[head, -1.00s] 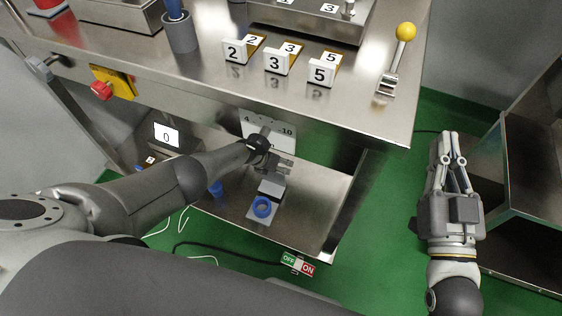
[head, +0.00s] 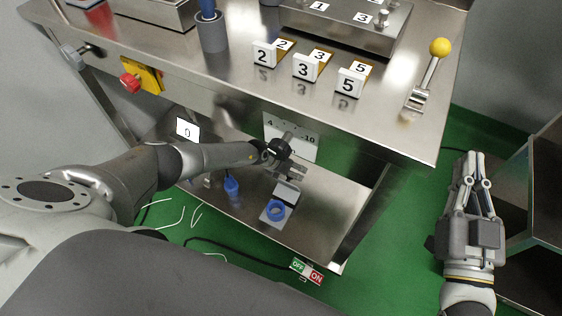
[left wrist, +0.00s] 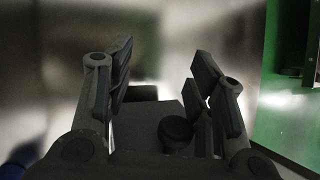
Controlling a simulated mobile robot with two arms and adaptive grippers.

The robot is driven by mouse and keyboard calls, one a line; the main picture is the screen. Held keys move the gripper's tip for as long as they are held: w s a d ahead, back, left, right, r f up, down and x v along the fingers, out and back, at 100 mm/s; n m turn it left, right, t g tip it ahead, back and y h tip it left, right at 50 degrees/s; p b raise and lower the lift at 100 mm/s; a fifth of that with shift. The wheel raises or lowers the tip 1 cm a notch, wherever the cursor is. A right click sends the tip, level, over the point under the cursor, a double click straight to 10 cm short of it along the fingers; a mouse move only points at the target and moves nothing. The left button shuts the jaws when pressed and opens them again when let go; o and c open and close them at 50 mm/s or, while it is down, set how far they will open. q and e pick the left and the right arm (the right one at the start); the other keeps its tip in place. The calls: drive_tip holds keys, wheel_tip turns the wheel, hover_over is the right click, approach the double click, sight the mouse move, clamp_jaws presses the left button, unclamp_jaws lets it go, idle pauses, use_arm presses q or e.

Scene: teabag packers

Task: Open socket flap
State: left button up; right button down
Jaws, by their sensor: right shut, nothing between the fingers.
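The socket is a small light-grey unit with a blue ring (head: 275,210) on the lower shelf under the table. A pale block (head: 287,192) sits just behind the ring; I cannot tell whether it is the flap or how far it stands open. My left gripper (head: 296,172) is just above and behind this block, partly hidden by its own wrist. In the left wrist view its fingers (left wrist: 162,65) are apart, with nothing visibly held between them. My right gripper (head: 470,156) is shut and empty, over the floor right of the table.
The steel table top (head: 240,70) overhangs the lower shelf (head: 318,200). A hanging plate (head: 291,137) is close behind the left gripper. A blue plug-like piece (head: 231,187) stands left of the socket. An OFF/ON switch (head: 307,271) and cables lie in front. A metal cabinet (head: 535,190) stands right.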

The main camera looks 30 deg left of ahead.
use_arm(q)
drive_tip(key=v, duration=0.8)
drive_tip(key=shift+w+a+r, duration=0.2)
drive_tip(key=shift+r, duration=0.1)
idle(0.4)
